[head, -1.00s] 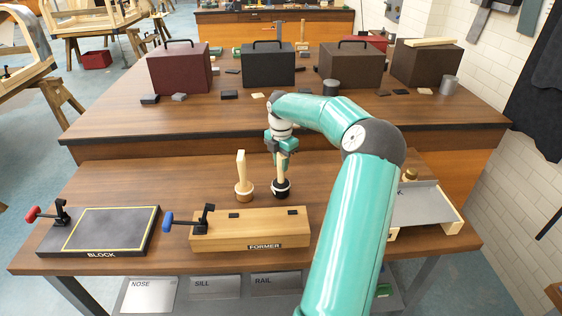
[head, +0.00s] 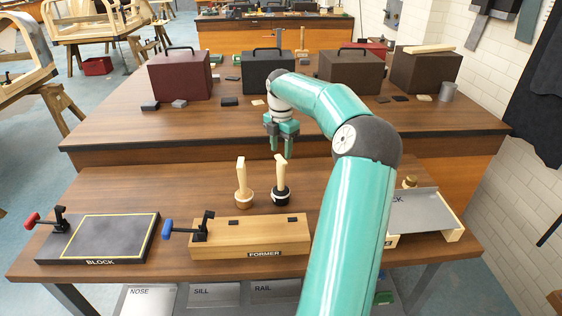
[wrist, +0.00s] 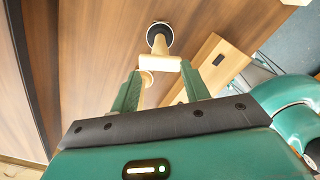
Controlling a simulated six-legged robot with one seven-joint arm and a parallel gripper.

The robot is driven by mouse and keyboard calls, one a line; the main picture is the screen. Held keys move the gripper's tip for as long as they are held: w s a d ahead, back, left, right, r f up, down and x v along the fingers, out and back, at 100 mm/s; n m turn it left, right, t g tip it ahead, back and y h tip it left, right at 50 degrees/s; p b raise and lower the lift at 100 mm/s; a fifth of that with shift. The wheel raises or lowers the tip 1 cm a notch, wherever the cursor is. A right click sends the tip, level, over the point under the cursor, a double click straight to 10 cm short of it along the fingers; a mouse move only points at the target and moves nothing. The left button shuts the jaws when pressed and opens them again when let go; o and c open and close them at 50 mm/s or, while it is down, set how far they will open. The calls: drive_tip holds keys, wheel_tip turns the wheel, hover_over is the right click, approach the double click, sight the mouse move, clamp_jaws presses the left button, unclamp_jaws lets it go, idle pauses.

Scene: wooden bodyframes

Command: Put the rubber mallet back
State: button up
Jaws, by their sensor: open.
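A black-headed mallet (head: 281,192) with a pale handle stands upright, handle up, on the near bench behind the former. It is likely the rubber mallet, and a pale ring shows around its head. In the wrist view its dark head (wrist: 158,30) is ahead of the fingers, with the handle end nearer the camera. A second, all-wooden mallet (head: 242,192) stands just left of it. My gripper (head: 281,147) is open and empty, above and apart from the black mallet's handle. Its two spread fingers also show in the wrist view (wrist: 158,84).
The wooden former (head: 265,235) with a blue-handled clamp lies in front of the mallets. A dark block board (head: 100,238) with a red-handled clamp is at left. A grey sheet tray (head: 425,215) is at right. Toolboxes (head: 268,75) stand on the far, higher bench.

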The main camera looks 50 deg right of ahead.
drive_tip(key=shift+r, duration=1.85)
drive_tip(key=shift+w+a, duration=0.15)
drive_tip(key=shift+a, duration=0.05)
drive_tip(key=w+a+r+m+h, duration=0.2)
drive_tip(key=a+r, duration=0.1)
drive_tip(key=a, duration=1.1)
drive_tip(key=w+a+r+m+h, duration=0.1)
drive_tip(key=w+a+r+m, duration=0.15)
drive_tip(key=a, duration=1.05)
drive_tip(key=s+a+f+m+t+y, duration=0.2)
drive_tip(key=s+a+m+t, duration=0.3)
drive_tip(key=s+a+m, duration=0.7)
drive_tip(key=s+a+y, duration=0.1)
drive_tip(key=s+a, duration=0.6)
drive_tip(key=a, duration=0.2)
drive_tip(key=shift+a+t, duration=0.2)
drive_tip(key=shift+t, duration=0.1)
